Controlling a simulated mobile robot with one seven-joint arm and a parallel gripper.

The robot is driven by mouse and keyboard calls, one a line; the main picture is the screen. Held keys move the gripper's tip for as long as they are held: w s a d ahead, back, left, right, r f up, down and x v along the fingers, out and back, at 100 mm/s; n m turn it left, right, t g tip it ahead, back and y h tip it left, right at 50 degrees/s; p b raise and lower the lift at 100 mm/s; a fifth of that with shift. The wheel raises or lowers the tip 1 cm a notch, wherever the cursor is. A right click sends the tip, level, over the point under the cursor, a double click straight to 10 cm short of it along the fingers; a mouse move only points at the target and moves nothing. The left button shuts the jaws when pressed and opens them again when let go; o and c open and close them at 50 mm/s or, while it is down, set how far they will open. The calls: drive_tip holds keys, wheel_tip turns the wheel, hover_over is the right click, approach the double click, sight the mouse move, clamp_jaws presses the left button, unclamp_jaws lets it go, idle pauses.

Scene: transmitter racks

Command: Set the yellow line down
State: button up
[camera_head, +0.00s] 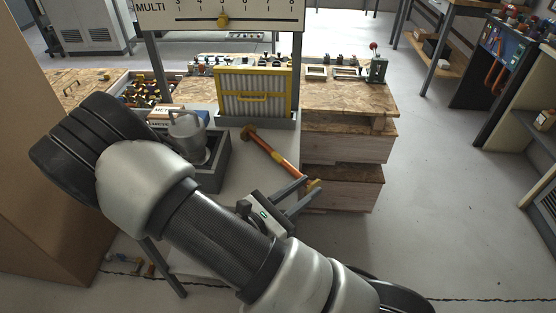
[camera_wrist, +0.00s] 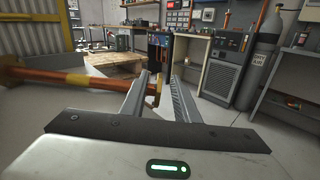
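The yellow line appears to be the orange tube with yellow bands (camera_head: 275,154). In the head view it lies slantwise from the grey bench top toward my fingertips. In the wrist view the tube (camera_wrist: 75,79) comes in from the left. Its near end shows just right of my left finger, in the gap between the fingers. My gripper (camera_head: 312,184) has its two fingers apart around or beside that end; it also shows in the wrist view (camera_wrist: 161,75). I cannot tell whether the fingers touch the tube, or whether the whole tube rests on the bench.
A yellow-framed ribbed panel (camera_head: 253,94) stands behind the tube. A dark tray (camera_head: 213,172) with a metal canister (camera_head: 187,134) is to the left. A wooden crate stack (camera_head: 340,187) stands right of the fingertips. Open floor (camera_head: 420,220) lies further right.

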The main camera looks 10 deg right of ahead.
drive_tip(key=shift+w+d, duration=0.2)
drive_tip(key=shift+d, duration=0.2)
drive_tip(key=shift+c, duration=0.3)
clamp_jaws()
drive_tip(key=shift+r, duration=0.1)
